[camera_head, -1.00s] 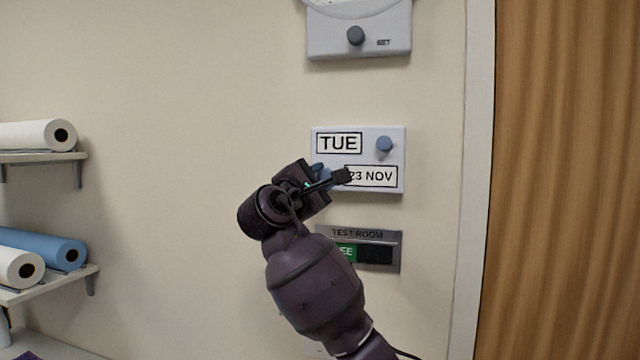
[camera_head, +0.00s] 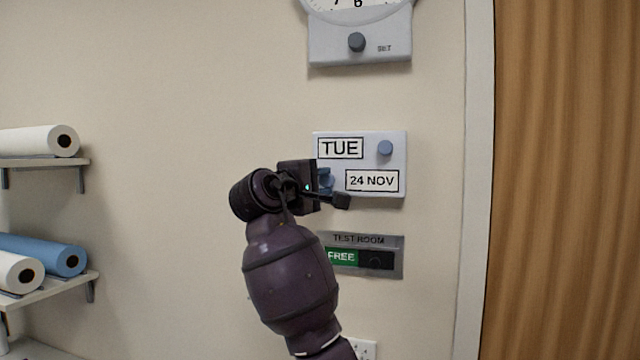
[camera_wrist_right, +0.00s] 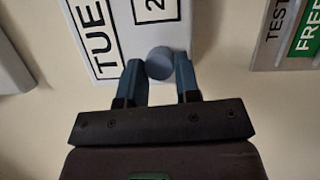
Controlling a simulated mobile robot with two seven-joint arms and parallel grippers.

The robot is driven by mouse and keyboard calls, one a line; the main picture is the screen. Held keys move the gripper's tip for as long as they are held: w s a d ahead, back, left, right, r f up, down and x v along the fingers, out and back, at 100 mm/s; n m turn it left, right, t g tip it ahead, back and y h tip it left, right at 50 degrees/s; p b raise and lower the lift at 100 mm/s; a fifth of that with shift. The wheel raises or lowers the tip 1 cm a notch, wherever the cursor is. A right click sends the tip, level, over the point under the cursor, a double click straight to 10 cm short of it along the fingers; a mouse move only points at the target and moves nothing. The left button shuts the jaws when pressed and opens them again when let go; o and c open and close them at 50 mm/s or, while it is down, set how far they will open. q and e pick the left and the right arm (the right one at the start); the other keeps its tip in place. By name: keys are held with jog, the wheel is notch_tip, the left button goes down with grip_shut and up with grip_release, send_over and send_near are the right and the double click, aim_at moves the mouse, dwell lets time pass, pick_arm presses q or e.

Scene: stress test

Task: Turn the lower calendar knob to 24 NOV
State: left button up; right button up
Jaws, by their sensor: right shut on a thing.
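The white calendar (camera_head: 395,160) hangs on the wall and reads TUE in its upper window and 24 NOV (camera_head: 372,181) in its lower window. Its upper blue-grey knob (camera_head: 385,148) is clear of the gripper. My right gripper (camera_head: 326,181) is at the calendar's lower left, largely covering the lower knob in the head view. In the right wrist view, the round lower knob (camera_wrist_right: 159,63) sits between the two blue fingers of the right gripper (camera_wrist_right: 160,76), which is shut on it. My left gripper is not in view.
A clock with a SET knob (camera_head: 356,42) hangs above. A TEST ROOM sign with a slider reading FREE (camera_head: 341,256) is just below, close to my right arm. Shelves with rolls (camera_head: 40,254) are at the left; a wooden door (camera_head: 570,180) is at the right.

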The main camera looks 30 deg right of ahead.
dwell(0.3)
jog(key=o, duration=0.9)
jog(key=shift+a, duration=0.1)
jog(key=b+v, duration=0.2)
jog(key=v, duration=0.8)
jog(key=shift+s+a, duration=0.15)
jog(key=shift+a, duration=0.15)
